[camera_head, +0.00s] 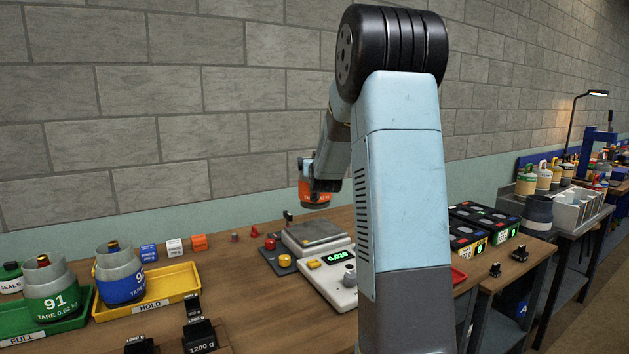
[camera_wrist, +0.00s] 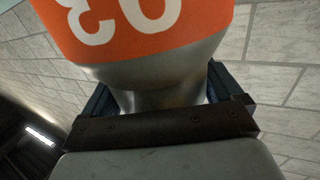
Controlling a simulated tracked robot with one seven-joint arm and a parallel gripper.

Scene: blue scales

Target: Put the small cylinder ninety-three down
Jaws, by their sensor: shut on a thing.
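The small cylinder ninety-three (camera_head: 316,201) is grey metal with a wide orange band. In the wrist view its band (camera_wrist: 205,40) fills the upper part, with the white number upside down. My gripper (camera_wrist: 165,92) is shut on its narrower grey part, one dark jaw on each side. In the head view my gripper (camera_head: 314,186) holds it in the air behind and above the bench scale (camera_head: 318,236); I cannot tell the exact gap. My arm hides some of the bench.
Cylinder 91 (camera_head: 54,305) stands in a green FULL tray (camera_head: 40,338). A blue-banded cylinder (camera_head: 122,290) stands in the yellow HOLD tray (camera_head: 178,282). A red tray edge (camera_head: 459,276) shows right of my arm. Black weights (camera_head: 200,335) sit in front. Small coloured blocks (camera_head: 174,247) line the back.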

